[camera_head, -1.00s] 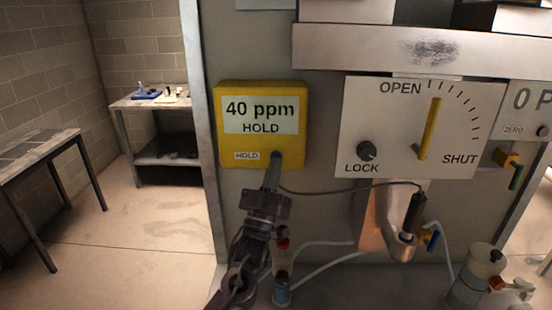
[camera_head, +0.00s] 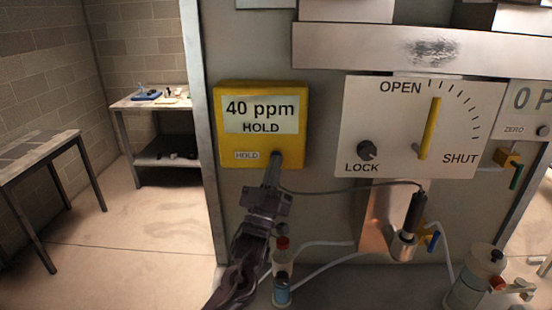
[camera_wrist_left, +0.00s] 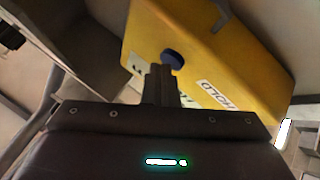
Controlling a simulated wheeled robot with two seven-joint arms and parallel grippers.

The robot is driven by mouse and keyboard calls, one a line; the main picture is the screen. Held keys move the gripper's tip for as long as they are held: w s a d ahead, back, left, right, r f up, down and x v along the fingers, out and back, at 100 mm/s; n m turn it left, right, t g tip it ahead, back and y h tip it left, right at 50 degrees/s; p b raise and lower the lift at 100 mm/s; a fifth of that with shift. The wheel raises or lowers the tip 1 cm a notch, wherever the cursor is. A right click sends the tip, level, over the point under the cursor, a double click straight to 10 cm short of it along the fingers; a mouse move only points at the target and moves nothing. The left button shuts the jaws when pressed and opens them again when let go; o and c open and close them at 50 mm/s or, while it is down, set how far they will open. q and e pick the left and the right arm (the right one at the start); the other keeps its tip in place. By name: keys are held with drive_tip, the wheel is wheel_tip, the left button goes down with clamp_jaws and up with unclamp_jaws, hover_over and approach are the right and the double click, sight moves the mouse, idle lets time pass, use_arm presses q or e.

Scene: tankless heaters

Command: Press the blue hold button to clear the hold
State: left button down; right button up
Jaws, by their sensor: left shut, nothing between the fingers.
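The yellow meter box (camera_head: 228,135) hangs on the grey panel. Its white screen (camera_head: 287,114) reads "40 ppm HOLD", and a small label below reads "HOLD". My left gripper (camera_head: 275,158) is shut and empty, its fingertips pointing up at the box's lower right, over the button's place. The fingertips mostly hide the button in the head view. In the left wrist view, the blue hold button (camera_wrist_left: 172,57) stands just beyond the shut fingertips (camera_wrist_left: 162,70) on the yellow face. I cannot tell whether they touch. My right gripper is not in view.
To the right is a white dial plate (camera_head: 380,105) with a yellow lever (camera_head: 430,125) and a LOCK knob (camera_head: 366,150). A black probe (camera_head: 413,212) on a cable hangs below.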

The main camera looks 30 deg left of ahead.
use_arm(q)
drive_tip(key=shift+w, duration=0.1)
idle(0.3)
drive_tip(key=shift+s+d, duration=0.2)
drive_tip(key=shift+s, duration=0.2)
drive_tip(key=s+d+p, duration=0.1)
drive_tip(key=s+d, duration=0.2)
drive_tip(key=s, duration=0.2)
idle(0.4)
